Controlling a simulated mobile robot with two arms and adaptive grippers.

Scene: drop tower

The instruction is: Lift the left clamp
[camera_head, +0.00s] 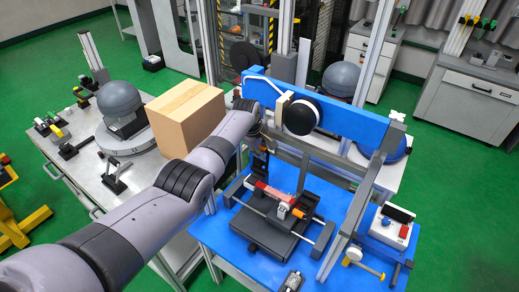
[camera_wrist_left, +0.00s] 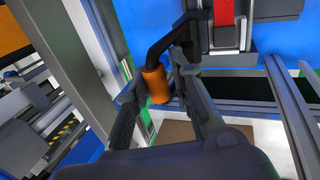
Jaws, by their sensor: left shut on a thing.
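The left clamp shows in the left wrist view as a black bent lever with an orange handle (camera_wrist_left: 156,85). My left gripper (camera_wrist_left: 157,92) has one finger on each side of this handle and is shut on it. In the head view my left gripper (camera_head: 264,150) is at the left side of the drop tower's fixture, above the red part (camera_head: 262,186). The clamp is hard to make out there behind the wrist. A second orange handle (camera_head: 282,210) shows at the front of the fixture. My right gripper is not in view.
A blue beam (camera_head: 345,120) and metal posts of the frame stand close to my left wrist. A cardboard box (camera_head: 187,112) and a grey dome (camera_head: 119,98) stand on the table at left. A control box (camera_head: 391,228) stands at right.

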